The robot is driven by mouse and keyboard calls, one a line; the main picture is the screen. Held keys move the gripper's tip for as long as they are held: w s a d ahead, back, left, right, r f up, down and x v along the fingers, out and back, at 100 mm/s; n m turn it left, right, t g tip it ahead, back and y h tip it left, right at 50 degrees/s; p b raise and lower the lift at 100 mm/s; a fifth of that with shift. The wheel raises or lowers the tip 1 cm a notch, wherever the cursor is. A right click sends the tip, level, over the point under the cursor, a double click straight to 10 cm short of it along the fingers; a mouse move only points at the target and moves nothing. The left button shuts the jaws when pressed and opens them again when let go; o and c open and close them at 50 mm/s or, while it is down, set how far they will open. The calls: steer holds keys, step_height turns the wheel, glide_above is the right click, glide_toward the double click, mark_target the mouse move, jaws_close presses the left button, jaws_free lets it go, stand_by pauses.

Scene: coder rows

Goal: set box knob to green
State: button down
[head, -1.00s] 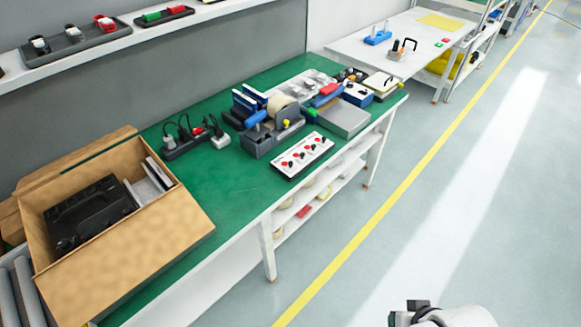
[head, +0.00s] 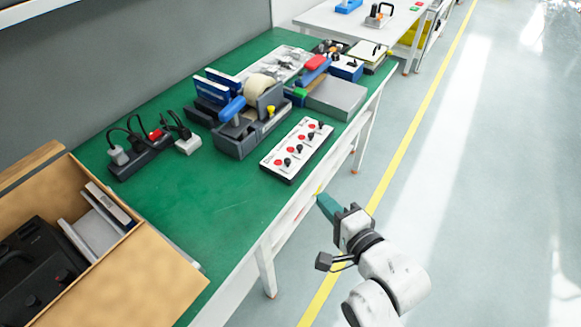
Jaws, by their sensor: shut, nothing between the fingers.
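A small blue box (head: 346,69) with a pale top and a small dark part on it stands at the back of the green bench. A white panel (head: 297,150) with a row of red buttons and black knobs lies near the bench's front edge. I cannot tell which of these bears the task's knob, and no green mark or knob setting is readable. My gripper (head: 326,206) has teal fingers. It is shut and empty, in front of the bench edge, to the lower right of the panel and apart from it.
A tape dispenser (head: 250,120) and a grey box (head: 337,97) stand by the panel. A power strip (head: 148,153) with plugs lies to the left. An open cardboard box (head: 150,262) stands at the front left. The green bench top (head: 225,190) is clear left of the panel.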

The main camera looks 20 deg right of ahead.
mark_target(289, 163)
steer(key=x, duration=1.4)
